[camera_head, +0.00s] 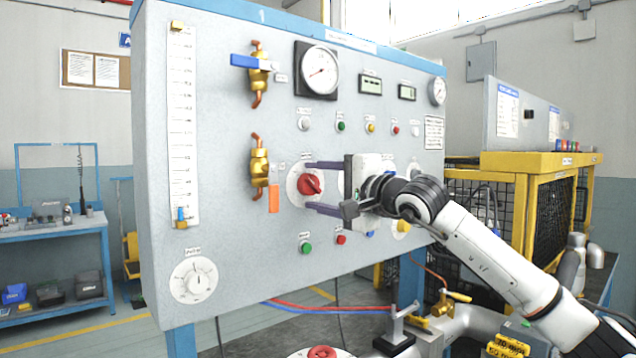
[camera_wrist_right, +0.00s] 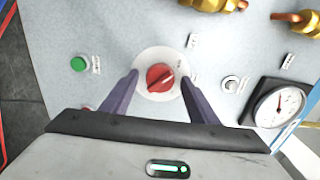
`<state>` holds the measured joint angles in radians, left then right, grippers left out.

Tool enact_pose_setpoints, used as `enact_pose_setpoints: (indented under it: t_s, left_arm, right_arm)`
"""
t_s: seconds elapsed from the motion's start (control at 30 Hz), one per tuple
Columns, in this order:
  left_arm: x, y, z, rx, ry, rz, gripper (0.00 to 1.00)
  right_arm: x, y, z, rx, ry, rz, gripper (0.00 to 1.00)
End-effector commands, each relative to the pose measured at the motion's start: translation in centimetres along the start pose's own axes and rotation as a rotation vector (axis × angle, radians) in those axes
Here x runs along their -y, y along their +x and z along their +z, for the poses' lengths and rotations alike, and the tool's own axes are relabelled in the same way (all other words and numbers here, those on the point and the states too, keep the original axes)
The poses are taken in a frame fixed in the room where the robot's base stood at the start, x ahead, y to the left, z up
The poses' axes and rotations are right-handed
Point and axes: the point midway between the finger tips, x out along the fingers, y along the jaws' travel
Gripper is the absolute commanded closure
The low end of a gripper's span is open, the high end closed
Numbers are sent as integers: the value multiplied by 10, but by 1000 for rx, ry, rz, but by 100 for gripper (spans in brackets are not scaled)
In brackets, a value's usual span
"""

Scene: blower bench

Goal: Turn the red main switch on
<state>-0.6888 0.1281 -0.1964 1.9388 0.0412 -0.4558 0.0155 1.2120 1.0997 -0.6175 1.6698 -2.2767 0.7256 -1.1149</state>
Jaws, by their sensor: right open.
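The red main switch (camera_head: 311,184) is a round red knob on a pale disc on the grey panel (camera_head: 225,130). In the right wrist view the red knob (camera_wrist_right: 160,78) lies between and just beyond the fingertips, with its pointer mark tilted toward the upper right. My right gripper (camera_head: 308,187) is open, its two purple fingers reaching to either side of the knob from the right. In the right wrist view the fingers (camera_wrist_right: 158,84) stand over the edges of the pale disc, with a gap to the knob on both sides. My left gripper is not in view.
Green (camera_head: 306,248) and red (camera_head: 341,240) buttons sit below the switch. A brass valve with an orange handle (camera_head: 274,199) is close on its left, another with a blue handle (camera_head: 243,61) above. A pressure gauge (camera_head: 320,71) is higher up. The panel's lower left has a pale dial (camera_head: 194,281).

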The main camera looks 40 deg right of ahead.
Motion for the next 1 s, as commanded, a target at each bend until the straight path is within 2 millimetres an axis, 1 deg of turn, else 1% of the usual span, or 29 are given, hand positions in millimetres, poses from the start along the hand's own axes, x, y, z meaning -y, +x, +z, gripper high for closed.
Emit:
enact_pose_setpoints:
  t_s: [0.2,0.23,0.47,0.77,1.0]
  left_arm:
    - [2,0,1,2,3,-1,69]
    - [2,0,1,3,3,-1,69]
    - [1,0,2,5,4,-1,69]
    - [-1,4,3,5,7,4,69]
    - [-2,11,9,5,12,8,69]
  right_arm:
    - [0,1,0,0,0,-1,46]
    - [0,0,0,0,0,-1,47]
    - [0,0,0,0,0,-1,86]
    - [-1,0,0,1,34,-1,87]
    - [-2,1,1,2,163,-2,87]
